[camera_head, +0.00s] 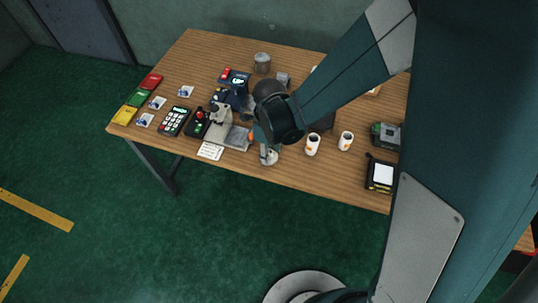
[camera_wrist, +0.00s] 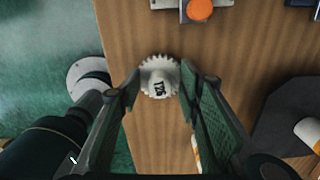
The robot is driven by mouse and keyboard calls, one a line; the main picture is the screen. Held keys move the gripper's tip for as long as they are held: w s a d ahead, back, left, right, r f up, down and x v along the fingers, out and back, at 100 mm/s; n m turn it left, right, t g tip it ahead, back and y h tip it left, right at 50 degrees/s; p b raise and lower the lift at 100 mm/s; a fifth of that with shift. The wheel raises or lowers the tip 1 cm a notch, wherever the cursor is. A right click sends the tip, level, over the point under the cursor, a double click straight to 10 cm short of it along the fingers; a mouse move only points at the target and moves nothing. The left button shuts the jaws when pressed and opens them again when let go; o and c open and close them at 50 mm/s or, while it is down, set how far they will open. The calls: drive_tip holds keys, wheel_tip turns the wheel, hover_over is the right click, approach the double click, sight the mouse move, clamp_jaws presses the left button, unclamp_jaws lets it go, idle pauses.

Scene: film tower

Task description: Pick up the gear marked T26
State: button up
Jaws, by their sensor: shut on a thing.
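The gear marked T26 (camera_wrist: 158,77) is white, with teeth around its rim and dark lettering on its raised hub. In the wrist view it sits between the two fingertips of my gripper (camera_wrist: 158,92), which is shut on it. The wooden table (camera_wrist: 120,25) lies beneath it, and I cannot tell whether the gear touches the top. In the head view the gear (camera_head: 269,157) shows as a small pale shape near the table's front edge, partly hidden by my gripper (camera_head: 266,148).
A calculator (camera_head: 174,121), a grey device (camera_head: 221,121) and a white note (camera_head: 210,151) lie to the left. A grey metal cup (camera_head: 262,63) stands at the back. The table's front edge is close by.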

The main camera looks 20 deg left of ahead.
drive_tip(key=shift+r, duration=0.15)
drive_tip(key=shift+r+p, duration=1.1)
drive_tip(key=shift+r, duration=3.8)
